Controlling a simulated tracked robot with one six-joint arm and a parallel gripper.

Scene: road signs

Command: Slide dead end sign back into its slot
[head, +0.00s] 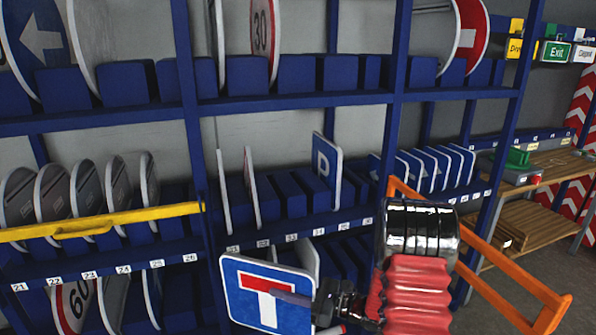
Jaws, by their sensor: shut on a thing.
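The dead end sign (250,308) is a blue square plate with a white stem and a red bar. It is in front of the lower shelf of the middle bay, its face toward me and slightly tilted. My gripper (300,299) is at its right side, shut on the sign. The exact grip at the edge is partly hidden by the gripper itself. The blue slotted rack (300,246) has dividers with numbered white labels. Behind the sign, a pale plate edge (307,258) shows in the lower row; the slots directly behind the sign are hidden.
A blue parking sign (325,165) and thin plates (251,185) stand in the row above. Blue uprights (202,160) flank the bay. A yellow bar (100,222) crosses the left bay. An orange frame (500,262) is close on the right, before a wooden table (545,165).

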